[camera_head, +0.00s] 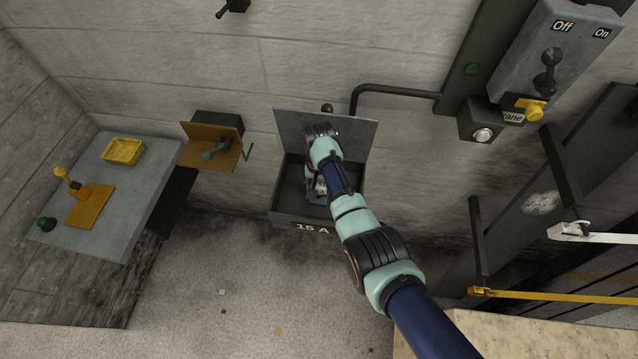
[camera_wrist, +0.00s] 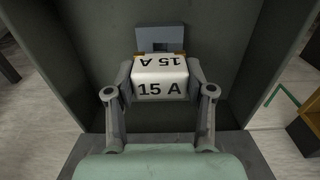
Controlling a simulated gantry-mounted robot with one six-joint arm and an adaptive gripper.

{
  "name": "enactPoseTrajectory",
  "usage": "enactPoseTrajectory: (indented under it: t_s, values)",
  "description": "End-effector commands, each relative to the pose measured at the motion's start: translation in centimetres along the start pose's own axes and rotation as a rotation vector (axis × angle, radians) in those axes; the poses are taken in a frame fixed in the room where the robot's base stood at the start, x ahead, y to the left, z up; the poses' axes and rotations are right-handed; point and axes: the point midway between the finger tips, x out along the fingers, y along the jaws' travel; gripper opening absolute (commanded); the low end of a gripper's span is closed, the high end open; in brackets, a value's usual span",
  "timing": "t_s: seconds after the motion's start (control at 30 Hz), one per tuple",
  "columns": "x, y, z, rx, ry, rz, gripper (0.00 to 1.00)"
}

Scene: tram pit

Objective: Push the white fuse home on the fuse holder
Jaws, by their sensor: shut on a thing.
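The white fuse (camera_wrist: 160,88), marked 15 A on two faces, is between the two fingers of my gripper (camera_wrist: 160,82) in the wrist view. My gripper is shut on its sides. Behind the fuse is a grey-blue block, the fuse holder (camera_wrist: 160,38), with brass-coloured strips at the fuse's back edge. The fuse is close against the holder; I cannot tell whether it is fully seated. In the head view my gripper (camera_head: 317,188) reaches into the open dark box (camera_head: 285,208) labelled 15 A, and my arm hides most of the fuse.
The box's lid (camera_head: 290,130) stands open, and the box walls are close around my gripper. A bench (camera_head: 125,205) with a yellow tray (camera_head: 123,151) stands at far left. A switch box (camera_head: 550,60) hangs upper right.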

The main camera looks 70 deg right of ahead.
Motion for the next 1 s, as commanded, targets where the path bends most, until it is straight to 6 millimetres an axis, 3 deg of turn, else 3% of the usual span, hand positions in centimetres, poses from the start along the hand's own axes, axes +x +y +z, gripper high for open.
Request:
enactPoseTrajectory:
  t_s: [1.0]
  values:
    - [1.6,0.0,0.0,0.0,0.001,0.0,0.17]
